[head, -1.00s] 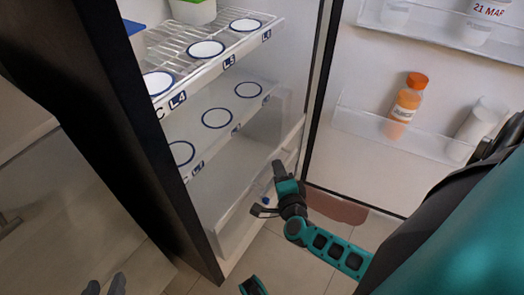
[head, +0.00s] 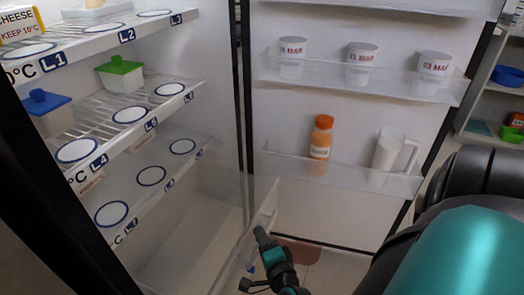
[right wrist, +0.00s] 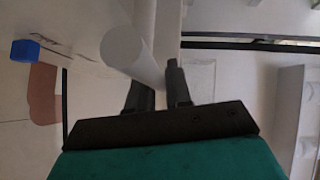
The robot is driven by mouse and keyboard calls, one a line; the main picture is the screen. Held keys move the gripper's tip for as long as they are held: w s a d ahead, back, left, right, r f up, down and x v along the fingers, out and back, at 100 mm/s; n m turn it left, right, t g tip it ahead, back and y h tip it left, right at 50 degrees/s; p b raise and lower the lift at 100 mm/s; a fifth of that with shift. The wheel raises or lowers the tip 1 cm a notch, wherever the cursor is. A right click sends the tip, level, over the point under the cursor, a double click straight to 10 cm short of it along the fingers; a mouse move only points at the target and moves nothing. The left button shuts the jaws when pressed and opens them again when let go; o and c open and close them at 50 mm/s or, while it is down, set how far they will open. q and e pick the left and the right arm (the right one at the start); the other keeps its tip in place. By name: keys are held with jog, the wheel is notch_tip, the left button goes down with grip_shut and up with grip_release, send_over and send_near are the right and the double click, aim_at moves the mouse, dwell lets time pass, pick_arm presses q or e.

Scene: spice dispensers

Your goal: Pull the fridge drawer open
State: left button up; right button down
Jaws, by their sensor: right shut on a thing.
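The fridge drawer (head: 190,240) is the clear-walled bin at the bottom of the open fridge in the head view. Its front panel and pale handle (head: 268,213) face right. My right gripper (head: 261,236) is at this front panel, shut on the drawer handle. In the right wrist view, a white rounded bar (right wrist: 133,50) lies at the two dark fingers (right wrist: 158,88), which partly hide the grip. How far the drawer stands out from the fridge is hard to tell. My left gripper is out of view.
The fridge door stands open at the right, with an orange bottle (head: 320,140), a white jug (head: 393,152) and several cups in its racks. A blue-lidded box (head: 48,108) and a green-lidded box (head: 122,74) stand on the shelves above the drawer.

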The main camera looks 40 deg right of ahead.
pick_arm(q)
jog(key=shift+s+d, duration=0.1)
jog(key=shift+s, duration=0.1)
pick_arm(e)
jog(key=shift+s, duration=0.2)
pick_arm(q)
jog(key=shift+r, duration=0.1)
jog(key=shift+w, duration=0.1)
pick_arm(e)
jog(key=c, duration=1.1)
grip_release()
jog(key=shift+c, duration=0.2)
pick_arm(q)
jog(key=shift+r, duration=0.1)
